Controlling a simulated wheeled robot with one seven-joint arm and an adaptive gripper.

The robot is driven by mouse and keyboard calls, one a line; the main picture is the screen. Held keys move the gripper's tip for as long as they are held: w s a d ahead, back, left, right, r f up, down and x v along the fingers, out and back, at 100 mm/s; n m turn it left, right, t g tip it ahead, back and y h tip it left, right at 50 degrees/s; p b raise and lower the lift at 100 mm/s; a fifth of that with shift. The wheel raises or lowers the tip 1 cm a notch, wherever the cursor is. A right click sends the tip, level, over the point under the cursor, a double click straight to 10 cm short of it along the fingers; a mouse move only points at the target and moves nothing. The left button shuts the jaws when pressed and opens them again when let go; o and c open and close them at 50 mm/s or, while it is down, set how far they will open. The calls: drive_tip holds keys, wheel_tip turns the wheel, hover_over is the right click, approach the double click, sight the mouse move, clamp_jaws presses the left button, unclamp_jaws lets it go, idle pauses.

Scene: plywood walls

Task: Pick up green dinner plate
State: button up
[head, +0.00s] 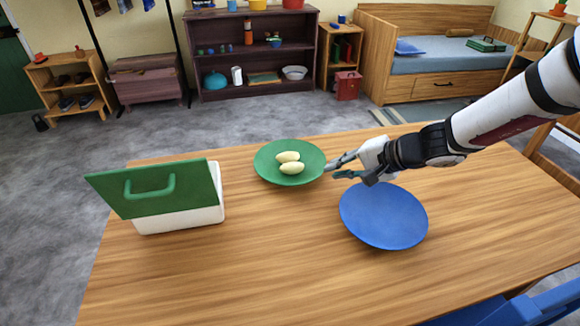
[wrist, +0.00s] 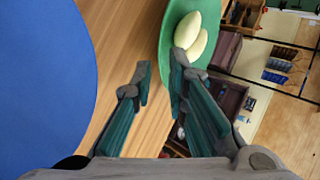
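The green dinner plate (head: 268,172) lies on the wooden table near its far edge, with two pale yellow oval items (head: 289,163) on it. My gripper (head: 332,169) is at the right rim of the plate, its fingers pointing left, open with nothing held. In the wrist view the green plate (wrist: 172,22) shows at the upper middle, and one finger of my gripper (wrist: 160,75) overlaps its edge while the other is over bare table. I cannot tell whether the finger touches the plate.
A blue plate (head: 384,216) lies on the table just below my gripper; it fills the left of the wrist view (wrist: 45,85). A white box with a green lid (head: 178,218) stands at the table's left. The front middle of the table (head: 270,265) is clear. A blue chair (head: 545,308) is at the lower right.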

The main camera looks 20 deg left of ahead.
sight(321, 171)
drive_tip(key=shift+w+b+x, duration=0.15)
drive_tip(key=shift+b+x, duration=0.05)
drive_tip(key=shift+x, duration=1.4)
drive_tip(key=shift+w+b+x, duration=0.1)
drive_tip(key=shift+b+x, duration=0.1)
drive_tip(key=shift+x, duration=1.35)
drive_tip(key=shift+r, duration=0.1)
clamp_jaws()
drive_tip(key=shift+a, duration=0.1)
